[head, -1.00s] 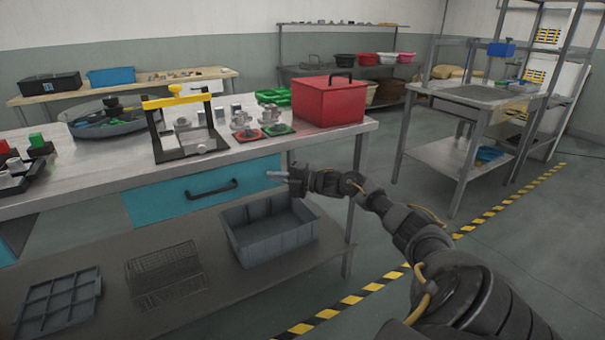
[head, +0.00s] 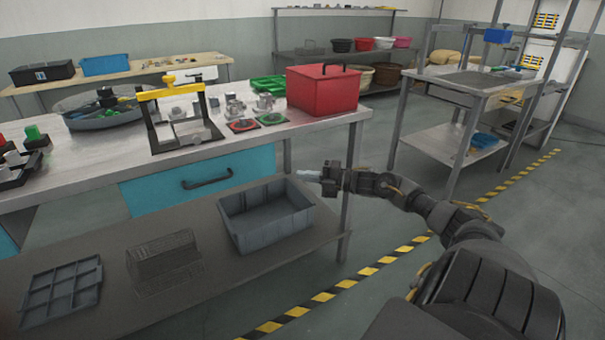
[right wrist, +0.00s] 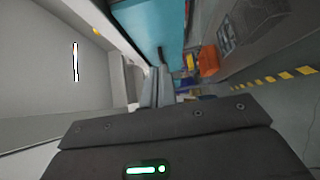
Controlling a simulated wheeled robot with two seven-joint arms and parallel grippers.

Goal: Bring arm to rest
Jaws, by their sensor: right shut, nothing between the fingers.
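My right gripper (head: 308,176) is shut and empty in the head view. It hangs in the air in front of the workbench (head: 240,139), below the level of its top and close to its right front leg. In the right wrist view its fingers (right wrist: 154,90) show together, with nothing between them. My right arm (head: 440,215) reaches in from the lower right, bent at the elbow. My left gripper does not show in either view.
The workbench has a blue drawer (head: 200,178) and a lower shelf with a grey bin (head: 265,222). A red box (head: 322,92) and a yellow-handled frame (head: 172,92) stand on top. A metal side table (head: 440,145) stands right. The floor between is clear.

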